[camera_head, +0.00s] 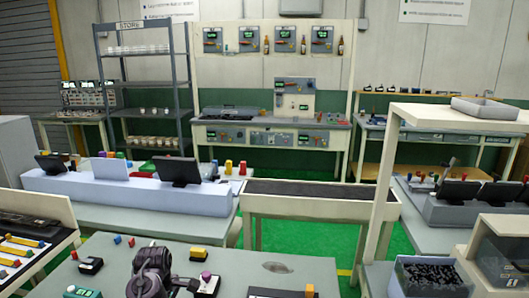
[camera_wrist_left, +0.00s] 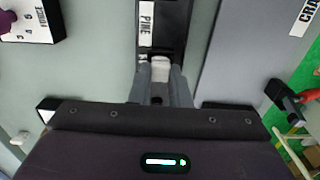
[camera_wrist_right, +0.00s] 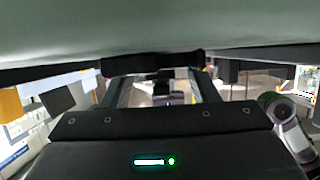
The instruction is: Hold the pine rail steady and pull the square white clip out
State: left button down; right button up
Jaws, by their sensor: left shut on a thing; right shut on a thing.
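The dark pine rail (camera_wrist_left: 175,25) lies on the grey bench top, with a white "PINE" label beside the slot in the left wrist view. A small white clip (camera_wrist_left: 160,68) sits at the rail between the fingers of my left gripper (camera_wrist_left: 160,80), which is shut on it. In the right wrist view my right gripper (camera_wrist_right: 161,85) has its fingers on either side of a dark bar (camera_wrist_right: 150,63), which looks like the rail; the gripped part is partly hidden.
A box with a purple knob (camera_head: 206,280) stands left of the rail. A clear bin of dark parts (camera_head: 430,275) is at the right. A conveyor (camera_head: 310,188) lies beyond.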

pick_arm(q)
jog(key=shift+r, duration=0.55)
jog(key=c, duration=1.3)
grip_release()
jog(key=shift+f, duration=0.1)
